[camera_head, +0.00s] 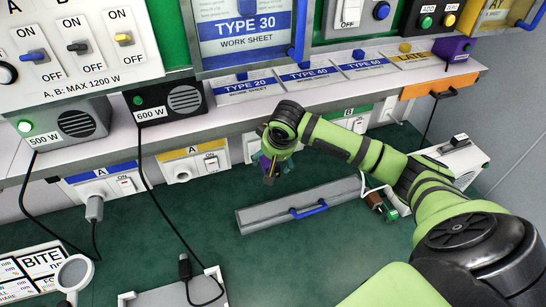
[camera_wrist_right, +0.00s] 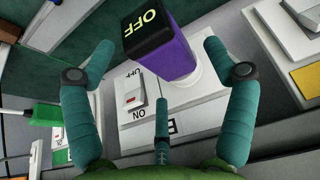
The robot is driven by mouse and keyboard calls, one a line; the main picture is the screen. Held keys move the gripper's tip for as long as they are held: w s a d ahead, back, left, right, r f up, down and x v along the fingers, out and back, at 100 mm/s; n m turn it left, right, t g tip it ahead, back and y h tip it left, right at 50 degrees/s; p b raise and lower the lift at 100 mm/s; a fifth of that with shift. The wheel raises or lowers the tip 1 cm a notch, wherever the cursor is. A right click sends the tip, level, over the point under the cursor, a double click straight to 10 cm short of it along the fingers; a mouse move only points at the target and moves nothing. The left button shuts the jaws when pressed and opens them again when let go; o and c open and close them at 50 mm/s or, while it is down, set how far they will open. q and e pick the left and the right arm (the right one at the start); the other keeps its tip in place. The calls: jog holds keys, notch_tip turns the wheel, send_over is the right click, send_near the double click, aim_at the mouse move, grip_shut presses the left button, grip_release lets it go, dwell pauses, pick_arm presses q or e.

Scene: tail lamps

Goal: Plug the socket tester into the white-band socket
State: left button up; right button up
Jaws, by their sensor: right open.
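The socket tester is a purple block (camera_wrist_right: 170,48) with a black end marked OFF, in the right wrist view. It lies between the spread fingers of my right gripper (camera_head: 271,168). Its right end meets a white round socket part (camera_wrist_right: 208,78); I cannot tell whether it is fully seated. Beside it is a white socket panel (camera_wrist_right: 128,112) with a red-marked switch and a pale band lettered B. In the head view the gripper and wrist mostly hide the tester and this panel. My right gripper is open around the tester. My left gripper is not in view.
Blue-band (camera_head: 77,193) and yellow-band (camera_head: 176,168) socket panels stand to the left, a green-band panel (camera_head: 345,119) to the right. A grey case (camera_head: 266,215) with a blue handle lies on the green bench (camera_head: 205,230). Black cords hang at the left.

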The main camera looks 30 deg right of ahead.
jog(key=v, duration=1.1)
jog(key=shift+r, duration=0.15)
jog(key=shift+s, duration=0.1)
